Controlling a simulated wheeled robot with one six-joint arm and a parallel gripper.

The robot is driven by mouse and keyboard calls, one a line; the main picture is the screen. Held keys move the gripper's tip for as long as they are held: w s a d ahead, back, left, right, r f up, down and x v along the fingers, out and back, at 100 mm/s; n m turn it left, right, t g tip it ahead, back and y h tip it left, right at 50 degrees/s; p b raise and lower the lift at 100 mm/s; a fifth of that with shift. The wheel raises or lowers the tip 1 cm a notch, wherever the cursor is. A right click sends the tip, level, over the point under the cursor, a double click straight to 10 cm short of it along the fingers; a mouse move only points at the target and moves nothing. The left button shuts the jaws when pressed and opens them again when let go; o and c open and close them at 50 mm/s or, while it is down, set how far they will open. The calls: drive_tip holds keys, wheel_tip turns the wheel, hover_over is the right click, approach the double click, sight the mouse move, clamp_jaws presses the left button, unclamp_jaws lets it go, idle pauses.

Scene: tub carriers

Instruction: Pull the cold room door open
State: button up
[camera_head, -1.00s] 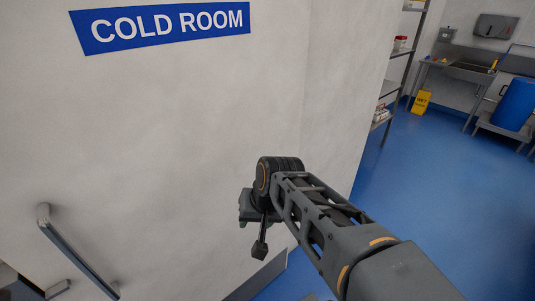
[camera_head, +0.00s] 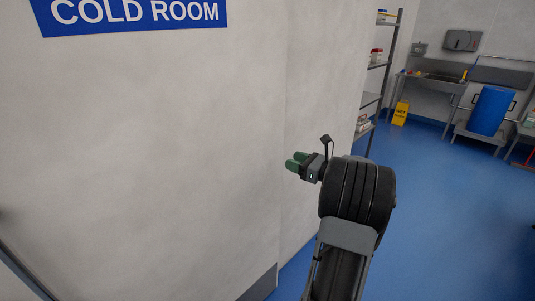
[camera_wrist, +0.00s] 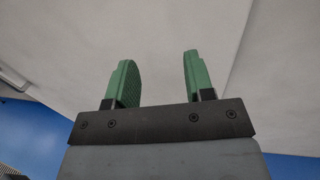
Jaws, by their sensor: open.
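The cold room door shows as a broad white panel (camera_head: 150,150) with a blue COLD ROOM sign (camera_head: 130,14), cut off at the top. A dark grey slanting bar or edge (camera_head: 25,271) shows at the lower left; I cannot tell whether it is the handle. My gripper (camera_head: 296,161) is in front of the white surface, right of the sign and well away from that bar. In the wrist view its green fingers (camera_wrist: 160,80) are apart, with nothing between them and plain white surface beyond.
Blue floor (camera_head: 430,210) lies open to the right. A metal shelf rack (camera_head: 372,98) stands beyond the white corner. Further back are a yellow wet-floor sign (camera_head: 401,113), a sink bench (camera_head: 440,83) and a blue tub (camera_head: 490,110) on a low stand.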

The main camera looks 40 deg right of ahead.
drive_tip(key=p+x, duration=0.2)
drive_tip(key=x, duration=0.9)
drive_tip(key=shift+a, duration=0.1)
clamp_jaws()
drive_tip(key=c, duration=0.9)
unclamp_jaws()
drive_tip(key=o, duration=0.9)
drive_tip(key=shift+s, duration=0.15)
drive_tip(key=b, duration=0.3)
approach(260, 149)
drive_tip(key=v, duration=0.7)
drive_tip(key=shift+d, duration=0.2)
